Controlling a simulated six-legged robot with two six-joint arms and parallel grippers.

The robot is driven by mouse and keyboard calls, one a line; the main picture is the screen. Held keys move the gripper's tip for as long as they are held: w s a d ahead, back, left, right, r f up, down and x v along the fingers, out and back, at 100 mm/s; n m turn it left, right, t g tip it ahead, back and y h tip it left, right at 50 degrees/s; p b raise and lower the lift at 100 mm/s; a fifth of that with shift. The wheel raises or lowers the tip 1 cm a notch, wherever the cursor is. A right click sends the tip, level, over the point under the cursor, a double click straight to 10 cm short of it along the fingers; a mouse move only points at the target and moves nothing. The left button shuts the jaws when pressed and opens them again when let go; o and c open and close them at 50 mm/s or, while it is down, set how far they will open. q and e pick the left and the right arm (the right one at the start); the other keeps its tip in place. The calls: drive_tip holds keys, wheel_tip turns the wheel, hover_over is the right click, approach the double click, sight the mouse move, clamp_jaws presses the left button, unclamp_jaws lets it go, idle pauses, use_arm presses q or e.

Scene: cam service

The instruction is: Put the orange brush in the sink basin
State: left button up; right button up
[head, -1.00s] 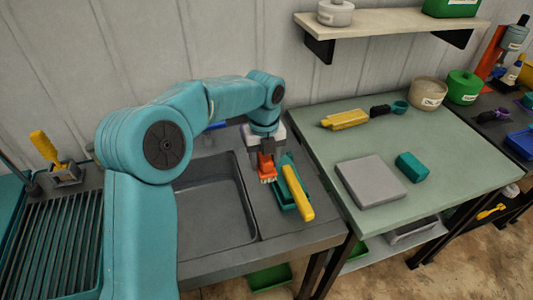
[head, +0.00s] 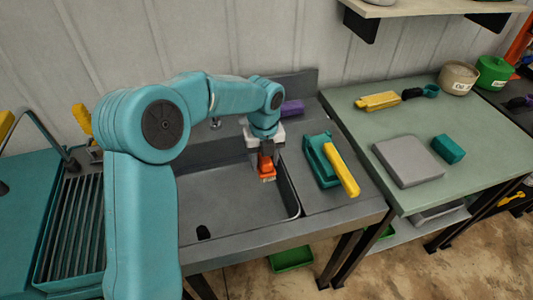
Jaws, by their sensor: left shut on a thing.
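The orange brush (head: 267,168) is in my left gripper (head: 266,152) in the head view. It hangs below the jaws, with its pale bristles pointing down. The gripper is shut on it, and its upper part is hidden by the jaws. The brush is over the right part of the grey sink basin (head: 225,205), near the basin's right wall. I cannot tell how high it is above the basin floor. The basin's left part is hidden behind my left arm. My right gripper is not in view.
A teal tray (head: 318,163) with a yellow-handled tool (head: 341,170) lies right of the basin. A purple block (head: 292,108) is behind my gripper. A ribbed drainer (head: 72,235) is at left. The green table (head: 370,150) at right holds a grey slab (head: 408,160) and a teal block (head: 447,149).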

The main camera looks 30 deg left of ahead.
use_arm(q)
drive_tip(key=shift+w+a+f, duration=0.1)
drive_tip(key=shift+a+f, duration=0.25)
drive_tip(key=shift+f, duration=0.35)
drive_tip(key=shift+d+r, duration=0.1)
drive_tip(key=shift+d, duration=0.05)
drive_tip(key=shift+f, duration=0.35)
wheel_tip(320, 180, down, 16)
drive_tip(key=b, duration=1.1)
drive_tip(key=shift+f, duration=0.15)
drive_tip(key=shift+f+b, duration=0.5)
drive_tip(key=shift+f, duration=0.4)
